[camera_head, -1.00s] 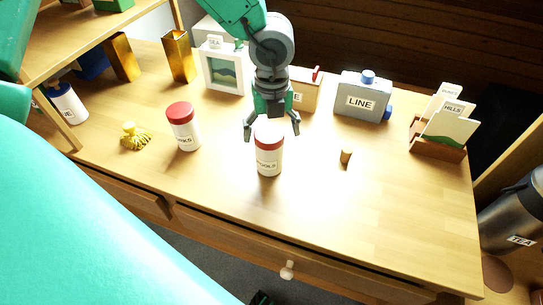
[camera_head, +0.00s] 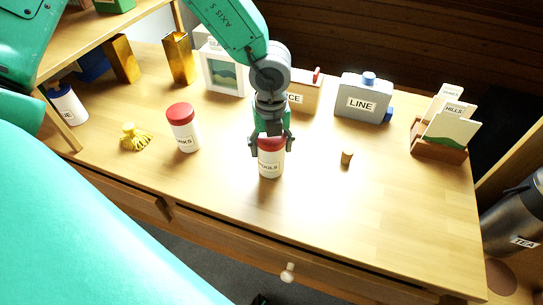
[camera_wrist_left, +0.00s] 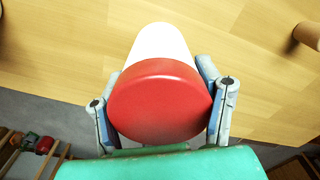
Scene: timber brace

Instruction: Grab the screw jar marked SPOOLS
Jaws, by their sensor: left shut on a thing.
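The white jar (camera_head: 270,169) with a red lid stands upright on the wooden table; its label is partly covered and ends in "OOLS". My left gripper (camera_head: 270,146) is over it from above, with its fingers shut on the sides of the red lid. In the left wrist view the red lid (camera_wrist_left: 160,100) sits between the two fingers, with the white body (camera_wrist_left: 160,42) behind it. A second white jar with a red lid (camera_head: 183,128) stands to the left; its label ends in "NKS". My right gripper is not seen.
A small wooden cylinder (camera_head: 347,157) stands right of the gripped jar. A yellow tasselled thing (camera_head: 135,138) lies at the left. A grey LINE box (camera_head: 362,98), a picture frame (camera_head: 222,75) and a card holder (camera_head: 439,139) stand farther back. The table's front right is clear.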

